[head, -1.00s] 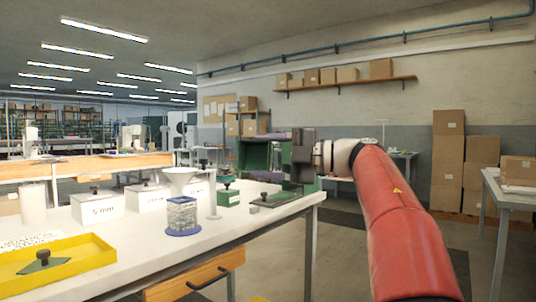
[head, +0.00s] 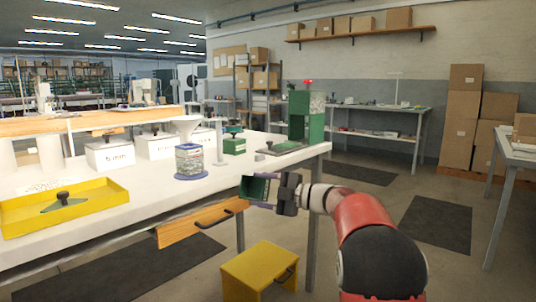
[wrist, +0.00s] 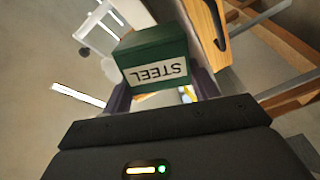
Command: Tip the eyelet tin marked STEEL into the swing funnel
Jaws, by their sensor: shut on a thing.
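My gripper (head: 268,190) is shut on a green tin (head: 253,188), held in the air just off the table's front edge, above the floor. In the wrist view the tin (wrist: 155,50) sits between the purple fingers, its white STEEL label upside down. In the head view the tin looks somewhat tilted; its contents cannot be seen. The white swing funnel (head: 187,123) is on the table to the left and behind, well apart from the tin.
A green press (head: 301,118) stands at the table's right end. White labelled bins (head: 110,156) and a yellow tray (head: 65,207) lie left. An orange drawer (head: 197,228) juts out; a yellow stool (head: 260,271) stands below.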

